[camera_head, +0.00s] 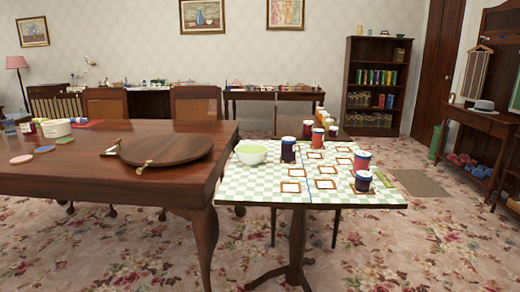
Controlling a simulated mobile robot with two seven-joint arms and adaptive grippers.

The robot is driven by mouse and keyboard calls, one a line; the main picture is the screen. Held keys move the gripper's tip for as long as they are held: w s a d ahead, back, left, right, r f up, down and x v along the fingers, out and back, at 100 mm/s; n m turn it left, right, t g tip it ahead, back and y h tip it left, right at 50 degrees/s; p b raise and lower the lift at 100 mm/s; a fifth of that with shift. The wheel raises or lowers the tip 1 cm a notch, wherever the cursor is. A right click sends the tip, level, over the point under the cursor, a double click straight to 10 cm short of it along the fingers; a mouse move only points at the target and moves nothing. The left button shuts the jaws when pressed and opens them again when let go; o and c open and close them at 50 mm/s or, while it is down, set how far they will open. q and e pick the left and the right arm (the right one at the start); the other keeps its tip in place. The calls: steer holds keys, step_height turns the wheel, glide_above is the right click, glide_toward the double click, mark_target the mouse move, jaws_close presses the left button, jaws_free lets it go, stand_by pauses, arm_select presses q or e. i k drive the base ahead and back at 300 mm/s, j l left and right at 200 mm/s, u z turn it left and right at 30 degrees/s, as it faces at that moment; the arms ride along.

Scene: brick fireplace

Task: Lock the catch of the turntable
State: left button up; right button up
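The turntable (175,149) is a round dark wooden disc lying flat on the large wooden table (85,172), near its right end. Neither of my grippers is in view.
Pots and coasters lie at the big table's left. Flowered carpet (430,250) is open at front right.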

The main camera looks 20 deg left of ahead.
mark_target(119, 140)
steer(key=i+j+z, duration=0.1)
steer(key=j, duration=0.85)
steer(key=i+j+z, duration=0.1)
steer(key=j, duration=0.8)
steer(key=k+j+z, duration=0.1)
steer(key=j, duration=0.35)
steer(key=k+j+z, duration=0.1)
steer(key=j, duration=0.3)
steer(key=k+j, duration=0.15)
steer(key=j, duration=0.25)
steer(key=k+j+z, duration=0.15)
steer(key=j, duration=0.25)
steer(key=k+j+z, duration=0.1)
steer(key=j, duration=0.3)
steer(key=k+j+z, duration=0.1)
steer(key=j, duration=0.3)
steer(key=k+j, duration=0.25)
steer(key=k+j+z, duration=0.15)
steer(key=j, duration=0.35)
steer(key=k+j+z, duration=0.15)
steer(key=j, duration=0.35)
steer(key=k+j+z, duration=0.1)
steer(key=k+j, duration=0.25)
steer(key=j, duration=0.15)
steer(key=k+j+z, duration=0.15)
steer(key=j, duration=0.35)
steer(key=k+j+z, duration=0.1)
steer(key=k+j, duration=0.3)
